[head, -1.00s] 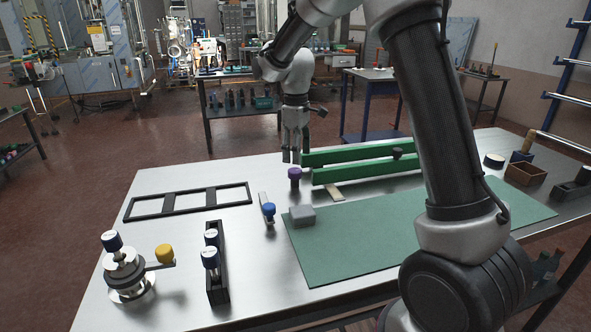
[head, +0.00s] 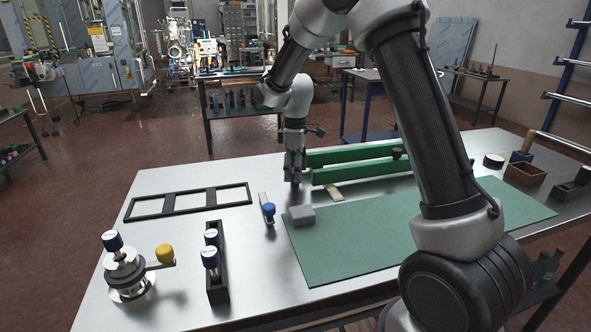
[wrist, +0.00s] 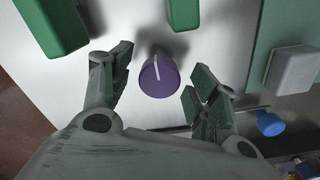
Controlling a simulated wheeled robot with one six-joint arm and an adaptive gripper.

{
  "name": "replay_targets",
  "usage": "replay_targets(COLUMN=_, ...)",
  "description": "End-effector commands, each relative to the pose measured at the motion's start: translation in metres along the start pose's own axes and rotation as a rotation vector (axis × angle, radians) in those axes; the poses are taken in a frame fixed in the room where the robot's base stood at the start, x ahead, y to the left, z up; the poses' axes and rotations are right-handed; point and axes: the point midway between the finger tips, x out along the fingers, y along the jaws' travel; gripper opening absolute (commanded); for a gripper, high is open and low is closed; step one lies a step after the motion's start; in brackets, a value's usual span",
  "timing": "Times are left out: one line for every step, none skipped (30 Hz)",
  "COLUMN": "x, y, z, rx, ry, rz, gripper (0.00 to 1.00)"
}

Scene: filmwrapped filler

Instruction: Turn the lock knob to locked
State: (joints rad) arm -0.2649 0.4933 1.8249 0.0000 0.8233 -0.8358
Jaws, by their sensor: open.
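The purple lock knob (wrist: 159,77) with a white pointer line shows in the wrist view, between the two fingers of my gripper (wrist: 160,85). The fingers stand apart on either side of it, with a gap on both sides. In the head view my gripper (head: 294,172) points down over the knob's place, at the left end of the green rails, and hides most or all of the knob. Any marks for locked or unlocked cannot be made out.
Green rails (head: 352,154) lie right of my gripper. A blue-knobbed latch (head: 268,209) and a grey block (head: 301,215) on a green mat (head: 350,250) are nearer. A black frame (head: 188,202) lies left. Bare metal table surrounds the latch.

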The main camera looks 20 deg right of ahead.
Motion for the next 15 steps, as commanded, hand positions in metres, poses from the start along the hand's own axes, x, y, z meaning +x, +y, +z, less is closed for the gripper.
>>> replay_targets(x=-0.0001, y=0.0000, z=0.0000, rx=0.000, ry=0.000, rz=0.000, gripper=0.60)
replay_targets(x=-0.0002, y=0.0000, z=0.0000, rx=0.000, ry=0.000, rz=0.000, gripper=0.60)
replay_targets(x=-0.0002, y=0.0000, z=0.0000, rx=0.000, ry=0.000, rz=0.000, gripper=0.53)
replay_targets(x=-0.0002, y=-0.0001, z=0.0000, rx=0.000, ry=0.000, rz=0.000, gripper=0.47)
replay_targets(x=-0.0002, y=-0.0001, z=0.0000, rx=0.000, ry=0.000, rz=0.000, gripper=0.42)
replay_targets(x=-0.0003, y=-0.0001, z=0.0001, rx=0.000, ry=0.000, rz=0.000, gripper=0.35)
replay_targets(x=-0.0003, y=-0.0001, z=0.0001, rx=0.000, ry=0.000, rz=0.000, gripper=0.29)
replay_targets(x=-0.0003, y=-0.0001, z=0.0001, rx=0.000, ry=0.000, rz=0.000, gripper=0.24)
replay_targets(x=-0.0003, y=0.0000, z=0.0001, rx=0.000, ry=0.000, rz=0.000, gripper=0.16)
replay_targets(x=-0.0003, y=0.0000, z=0.0001, rx=0.000, ry=0.000, rz=0.000, gripper=0.15)
replay_targets(x=-0.0004, y=0.0000, z=0.0001, rx=0.000, ry=0.000, rz=0.000, gripper=0.15)
replay_targets(x=-0.0004, y=0.0000, z=0.0001, rx=0.000, ry=0.000, rz=0.000, gripper=0.15)
replay_targets(x=-0.0004, y=0.0000, z=0.0001, rx=0.001, ry=0.000, rz=0.000, gripper=0.15)
replay_targets(x=-0.0004, y=0.0000, z=0.0001, rx=0.002, ry=0.000, rz=0.000, gripper=0.15)
replay_targets(x=-0.0004, y=0.0000, z=0.0001, rx=0.004, ry=0.000, rz=0.000, gripper=0.15)
